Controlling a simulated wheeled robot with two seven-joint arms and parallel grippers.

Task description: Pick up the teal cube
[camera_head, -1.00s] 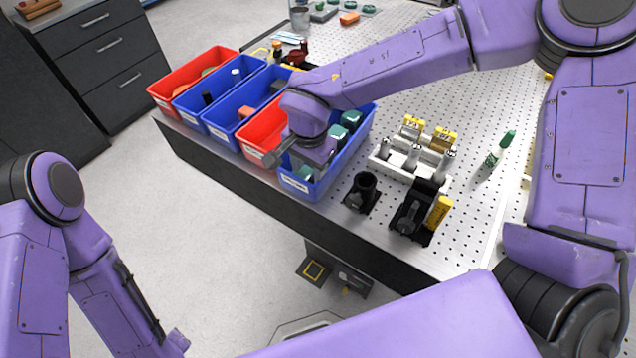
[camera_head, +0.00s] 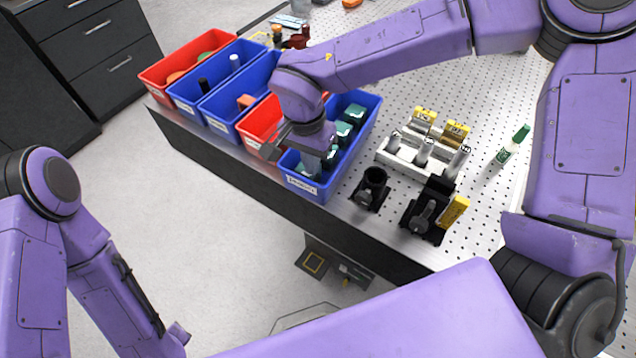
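Several teal cubes are in the rightmost blue bin; one teal cube (camera_head: 343,134) shows along its right side, and another teal cube (camera_head: 305,166) shows near the front, partly covered by my gripper. The bin's labelled front wall (camera_head: 302,188) faces the table edge. My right gripper (camera_head: 318,166) points down into the front part of this bin, beside the front cubes. Its fingers are mostly hidden by the gripper body and bin, so I cannot tell whether it is open or touching a cube. My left arm shows at lower left; its gripper is not in view.
A red bin (camera_head: 262,124) adjoins on the left, with more blue and red bins beyond. Right of the cube bin stand a black cylindrical mount (camera_head: 372,188), a black clamp fixture (camera_head: 428,212) and a white rack (camera_head: 415,158). The perforated tabletop (camera_head: 480,95) has free room behind.

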